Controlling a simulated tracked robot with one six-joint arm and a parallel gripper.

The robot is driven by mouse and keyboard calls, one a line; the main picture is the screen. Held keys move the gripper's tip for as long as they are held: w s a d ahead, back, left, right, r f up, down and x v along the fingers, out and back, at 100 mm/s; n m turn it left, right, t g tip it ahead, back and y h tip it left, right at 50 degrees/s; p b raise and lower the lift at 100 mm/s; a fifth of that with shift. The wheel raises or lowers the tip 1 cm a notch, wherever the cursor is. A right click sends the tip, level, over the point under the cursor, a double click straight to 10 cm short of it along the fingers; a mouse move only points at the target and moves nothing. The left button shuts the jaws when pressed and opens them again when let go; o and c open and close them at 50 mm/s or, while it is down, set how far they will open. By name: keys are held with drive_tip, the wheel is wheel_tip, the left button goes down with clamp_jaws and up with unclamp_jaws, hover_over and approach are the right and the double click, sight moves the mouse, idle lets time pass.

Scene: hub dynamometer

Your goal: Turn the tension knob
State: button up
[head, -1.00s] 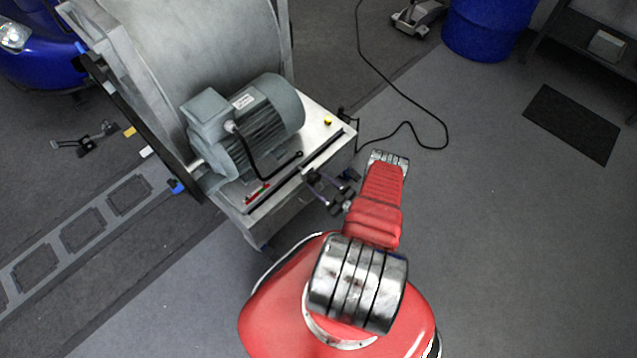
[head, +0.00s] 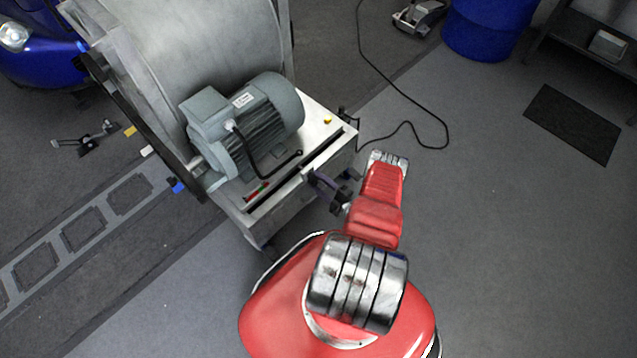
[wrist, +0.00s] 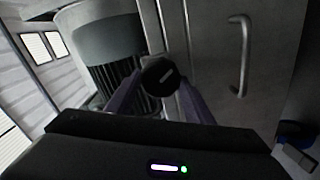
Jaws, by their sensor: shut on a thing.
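The tension knob (wrist: 160,76) is a round black knob with a short white mark, which lies slanted in the wrist view. It sits at the front of the metal dynamometer bench (head: 285,205). My gripper (wrist: 161,82) has its two purple fingers on either side of the knob and is shut on it. In the head view my gripper (head: 313,177) is at the bench's front edge, and the knob cannot be made out there.
A grey motor (head: 265,115) with a black cable stands on the bench, beside a large drum (head: 205,45). A yellow button (head: 327,121) is on the bench top. A metal handle (wrist: 242,55) is right of the knob. The floor at right is mostly clear.

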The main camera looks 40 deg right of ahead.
drive_tip(key=shift+a+f+n, duration=0.1)
drive_tip(key=shift+a+n, duration=0.05)
drive_tip(key=shift+n, duration=0.85)
drive_tip(key=shift+a+f+n, duration=0.1)
drive_tip(key=shift+n, duration=0.9)
drive_tip(key=o, duration=0.7)
drive_tip(key=shift+c, duration=0.2)
drive_tip(key=o, duration=0.4)
drive_tip(key=shift+d, duration=0.1)
drive_tip(key=s, duration=1.3)
drive_tip(key=shift+s+d, duration=0.2)
drive_tip(key=shift+s, duration=0.2)
